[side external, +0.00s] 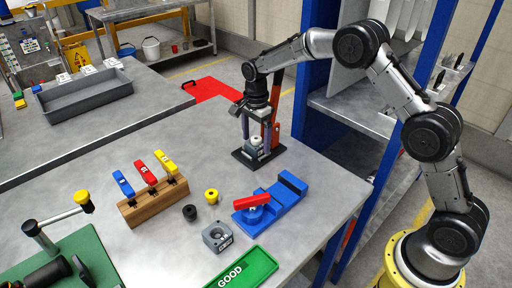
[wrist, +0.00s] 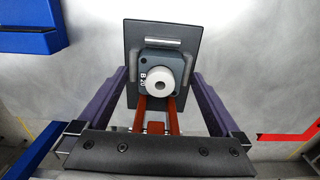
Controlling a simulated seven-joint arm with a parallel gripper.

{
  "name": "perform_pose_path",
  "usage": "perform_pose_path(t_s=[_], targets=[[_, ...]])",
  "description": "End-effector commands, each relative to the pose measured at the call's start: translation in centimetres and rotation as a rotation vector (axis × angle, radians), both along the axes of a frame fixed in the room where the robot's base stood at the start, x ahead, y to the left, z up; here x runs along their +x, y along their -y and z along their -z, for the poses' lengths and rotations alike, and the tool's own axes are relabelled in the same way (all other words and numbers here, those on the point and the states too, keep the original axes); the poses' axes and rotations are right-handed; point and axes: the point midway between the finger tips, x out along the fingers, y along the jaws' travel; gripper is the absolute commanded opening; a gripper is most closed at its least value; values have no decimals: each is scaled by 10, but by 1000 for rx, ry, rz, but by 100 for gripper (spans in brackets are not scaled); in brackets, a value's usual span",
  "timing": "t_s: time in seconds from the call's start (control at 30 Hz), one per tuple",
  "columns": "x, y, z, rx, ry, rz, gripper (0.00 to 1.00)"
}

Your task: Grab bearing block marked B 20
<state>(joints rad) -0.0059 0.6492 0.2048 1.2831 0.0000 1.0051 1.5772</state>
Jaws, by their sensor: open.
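The blue-grey bearing block (wrist: 151,60) marked B 20 shows in the wrist view, with a white round ring (wrist: 160,82) on its face. It stands on a dark base plate (wrist: 131,35), and in the side view the block (side external: 257,152) is under my gripper. My gripper (side external: 256,130) points down and is open, its purple fingers spread to either side of the block's line. In the wrist view gaps show between the fingers and the block. An orange upright (side external: 270,120) rises from the base plate close behind my gripper. Exact fingertip height against the block is unclear.
Another grey block (side external: 217,237) lies nearer the front, by a green GOOD tray (side external: 242,270). A blue fixture with a red handle (side external: 268,203), a black knob, a yellow knob and a wooden rack (side external: 153,203) stand around. Bench left of the base plate is clear.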

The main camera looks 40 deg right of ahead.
Motion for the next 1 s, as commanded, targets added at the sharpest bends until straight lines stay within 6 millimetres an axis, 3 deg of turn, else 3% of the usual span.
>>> perform_pose_path(t_s=[0.3,0.83,1.0], targets=[[0,0,5,0,0,0,98],[0,0,5,0,1,0,3],[0,0,4,0,1,0,0]])
